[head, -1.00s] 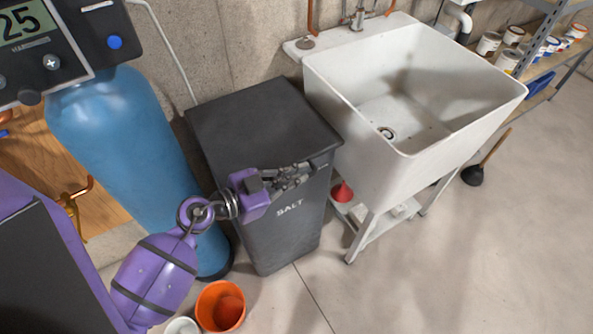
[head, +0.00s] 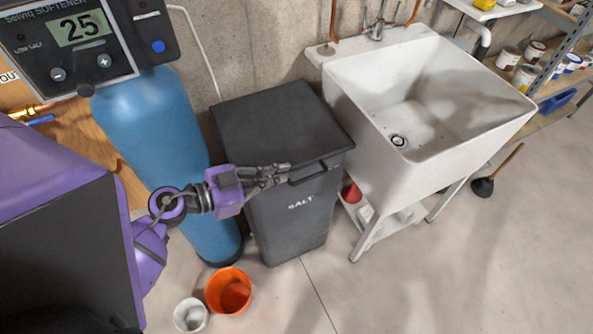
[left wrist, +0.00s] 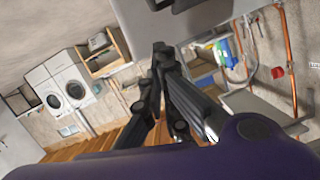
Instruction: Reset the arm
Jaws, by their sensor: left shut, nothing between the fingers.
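My left gripper (head: 272,174) is shut and empty. In the head view it is in front of the dark grey salt bin (head: 290,215), just left of the handle on the bin's front. I cannot tell whether it touches the bin. The bin's lid (head: 282,120) is down. In the left wrist view the dark fingers (left wrist: 160,62) of my left gripper are close together with nothing between them. My right gripper is not in view.
The blue softener tank (head: 160,130) stands left of the bin, under a control panel reading 25 (head: 80,30). A white utility sink (head: 420,100) stands right. An orange bucket (head: 229,291) and a white bucket (head: 190,316) stand on the floor.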

